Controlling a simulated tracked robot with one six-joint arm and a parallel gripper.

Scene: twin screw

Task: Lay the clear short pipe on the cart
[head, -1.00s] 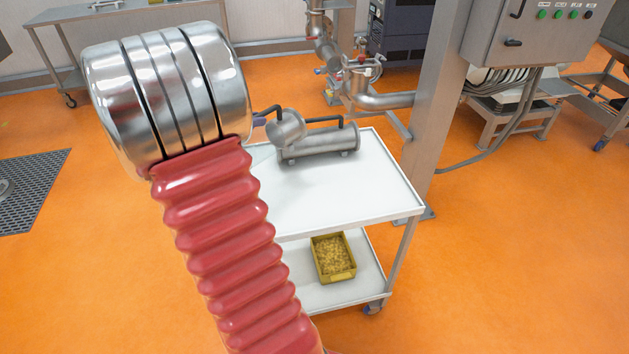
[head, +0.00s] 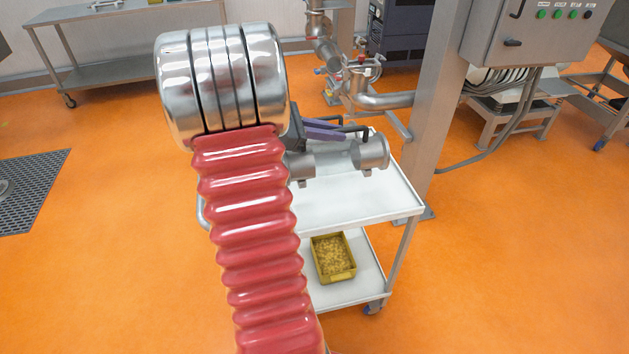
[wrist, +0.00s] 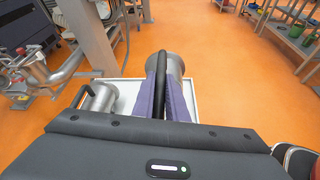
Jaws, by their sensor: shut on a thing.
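My gripper (head: 335,131) has purple fingers that also show in the wrist view (wrist: 165,95). In the head view the held pipe and my arm hide much of that second pipe.
A yellow crate (head: 333,258) stands on the cart's lower shelf. A steel post (head: 432,110) rises just behind the cart, with steel piping (head: 385,101) beside it. The front right of the cart top is bare. Orange floor lies open around the cart.

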